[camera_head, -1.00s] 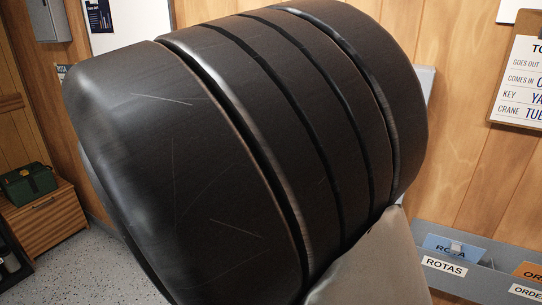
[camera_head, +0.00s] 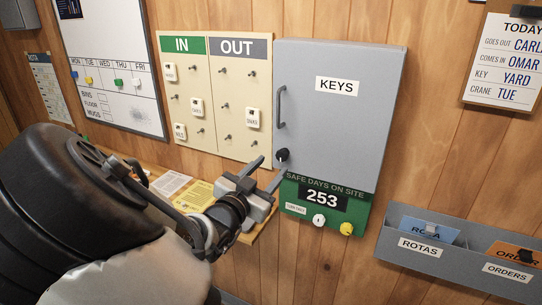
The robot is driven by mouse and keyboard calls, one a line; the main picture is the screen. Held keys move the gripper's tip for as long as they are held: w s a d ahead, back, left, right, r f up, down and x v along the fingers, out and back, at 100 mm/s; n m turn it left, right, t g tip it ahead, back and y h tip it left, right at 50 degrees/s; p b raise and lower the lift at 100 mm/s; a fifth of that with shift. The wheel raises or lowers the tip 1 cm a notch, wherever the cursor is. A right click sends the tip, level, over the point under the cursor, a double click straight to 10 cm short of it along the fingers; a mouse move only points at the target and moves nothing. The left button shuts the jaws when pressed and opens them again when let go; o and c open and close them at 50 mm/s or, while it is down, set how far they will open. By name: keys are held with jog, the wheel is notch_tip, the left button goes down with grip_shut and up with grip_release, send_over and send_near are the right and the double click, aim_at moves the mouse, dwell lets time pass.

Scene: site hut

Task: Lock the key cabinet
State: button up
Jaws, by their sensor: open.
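The grey key cabinet (camera_head: 338,115) hangs on the wood wall, its door closed flush as far as I can see. It has a white KEYS label, a bar handle (camera_head: 281,107) on its left side and a dark round lock knob (camera_head: 283,155) below the handle. Whether the lock is turned I cannot tell. My gripper (camera_head: 267,170) is open and empty, its two fingers pointing up and right, just below and left of the lock knob. It appears apart from the knob, though the depth gap is hard to judge.
A green safe-days sign (camera_head: 322,203) with white and yellow knobs sits under the cabinet. The IN/OUT board (camera_head: 216,90) is to the left, above a wooden ledge with papers (camera_head: 170,184). A grey rack (camera_head: 456,263) with rotas and orders is at lower right.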

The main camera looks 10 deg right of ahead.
aim_at(281, 157)
jog(key=x, duration=0.6)
jog(key=c, duration=1)
jog(key=shift+c, duration=0.2)
